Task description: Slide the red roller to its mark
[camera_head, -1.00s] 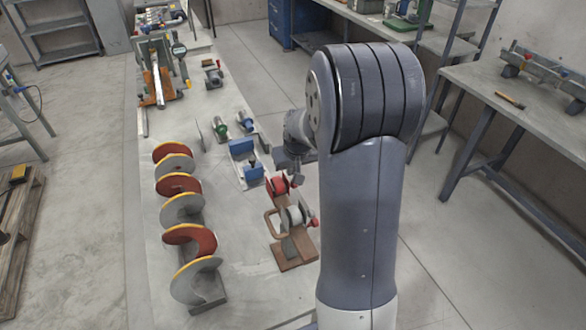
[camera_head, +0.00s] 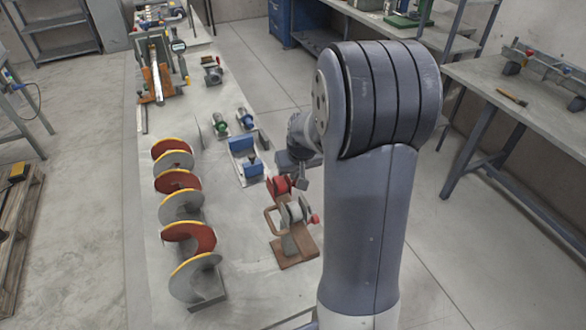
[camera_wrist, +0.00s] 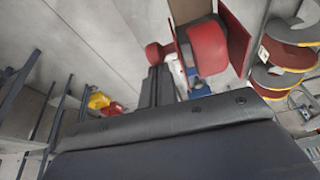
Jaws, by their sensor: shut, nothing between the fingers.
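A red roller (camera_head: 281,185) sits at the back of a small fixture on a brown base (camera_head: 297,252), beside a grey roller (camera_head: 294,211). In the wrist view, the red rounded body (camera_wrist: 206,48) appears at upper centre between reddish plates, with a red knob (camera_wrist: 154,53) to its left. My gripper (camera_head: 302,182) is at the right of the red roller, close to it; I cannot tell whether it touches. Its dark fingers (camera_wrist: 158,80) are shut and empty in the wrist view, pointing toward the knob and roller. I cannot make out the mark.
A red and grey auger (camera_head: 185,215) stands left of the fixture on the grey table. A blue clamp block (camera_head: 243,158) and small green and blue parts (camera_head: 220,127) lie behind. The table is bare between auger and fixture.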

